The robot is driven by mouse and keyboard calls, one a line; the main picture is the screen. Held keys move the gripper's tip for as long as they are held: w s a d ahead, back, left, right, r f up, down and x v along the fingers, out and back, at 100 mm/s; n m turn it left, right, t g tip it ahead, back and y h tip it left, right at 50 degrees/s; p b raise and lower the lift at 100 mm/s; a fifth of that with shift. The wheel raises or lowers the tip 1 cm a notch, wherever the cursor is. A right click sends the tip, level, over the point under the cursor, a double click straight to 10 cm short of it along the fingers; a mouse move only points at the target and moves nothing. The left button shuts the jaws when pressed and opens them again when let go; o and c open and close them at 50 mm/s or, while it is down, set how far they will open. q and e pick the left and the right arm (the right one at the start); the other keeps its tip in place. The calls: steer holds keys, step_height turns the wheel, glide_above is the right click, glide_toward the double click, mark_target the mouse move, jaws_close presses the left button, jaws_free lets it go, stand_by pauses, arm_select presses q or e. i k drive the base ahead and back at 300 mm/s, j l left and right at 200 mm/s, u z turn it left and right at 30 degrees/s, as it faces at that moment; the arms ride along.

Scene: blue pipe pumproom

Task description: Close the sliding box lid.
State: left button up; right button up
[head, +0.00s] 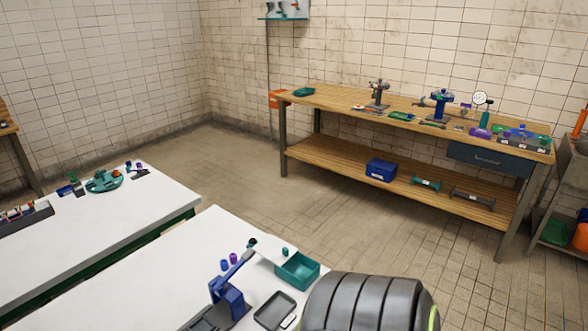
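A teal box (297,270) stands on the near white table. I see into its inside, so its top is at least partly open. A pale flat shape lies against its left side; I cannot tell whether it is a sliding lid or the table's corner. A blue box (380,170) sits on the lower shelf of the wooden workbench; I cannot make out a sliding lid on it. Neither of my grippers is in view.
The near white table (150,290) also holds a blue lever device (228,292), a dark tray (274,310) and small purple and green pieces. A large dark ribbed shape covers the bottom centre. Floor (240,175) is clear before the wooden workbench (345,105).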

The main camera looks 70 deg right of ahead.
mark_target(274, 249)
steer(key=z, duration=1.6)
